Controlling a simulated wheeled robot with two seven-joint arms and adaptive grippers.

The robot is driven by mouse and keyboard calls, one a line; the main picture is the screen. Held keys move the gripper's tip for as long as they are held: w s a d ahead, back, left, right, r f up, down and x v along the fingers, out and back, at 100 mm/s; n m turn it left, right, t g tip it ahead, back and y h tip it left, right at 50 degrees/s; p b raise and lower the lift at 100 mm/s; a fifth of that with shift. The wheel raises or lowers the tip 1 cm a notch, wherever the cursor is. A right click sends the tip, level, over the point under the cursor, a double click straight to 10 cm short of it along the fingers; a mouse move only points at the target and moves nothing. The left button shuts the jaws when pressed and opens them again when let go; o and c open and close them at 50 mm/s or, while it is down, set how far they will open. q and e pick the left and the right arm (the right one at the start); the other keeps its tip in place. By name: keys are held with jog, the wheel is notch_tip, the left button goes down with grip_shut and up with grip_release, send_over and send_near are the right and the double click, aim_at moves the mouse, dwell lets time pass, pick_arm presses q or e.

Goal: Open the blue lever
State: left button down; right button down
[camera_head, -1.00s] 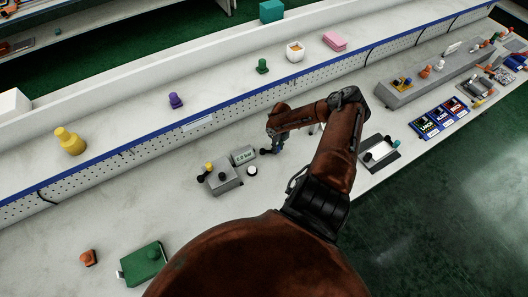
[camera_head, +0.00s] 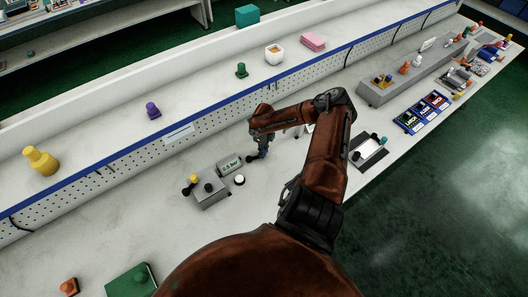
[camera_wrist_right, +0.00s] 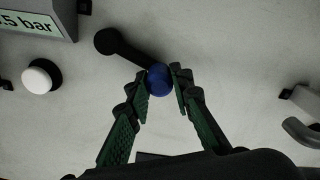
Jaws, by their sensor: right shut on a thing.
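The blue lever shows in the right wrist view as a blue ball knob (camera_wrist_right: 159,80) on a black arm (camera_wrist_right: 130,53) that runs up and left to a round black pivot. My right gripper (camera_wrist_right: 162,78) has its two green-padded fingers on either side of the ball, shut on it. In the head view my right gripper (camera_head: 263,148) points down at the bench beside the small "bar" display (camera_head: 229,165); the black lever part (camera_head: 253,157) shows just left of it, and the blue knob is mostly hidden. My left gripper is not in view.
Left of the lever are a white round button (camera_head: 239,180) and a grey box (camera_head: 208,188) with yellow and black knobs. A perforated panel with a blue edge (camera_head: 190,122) rises behind. Bench around the lever is mostly clear.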

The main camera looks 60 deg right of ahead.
jog(key=c, duration=1.7)
grip_release()
jog(key=shift+d+r, duration=0.1)
notch_tip(320, 180, up, 12)
jog(key=shift+f, duration=0.1)
jog(key=shift+w, duration=0.1)
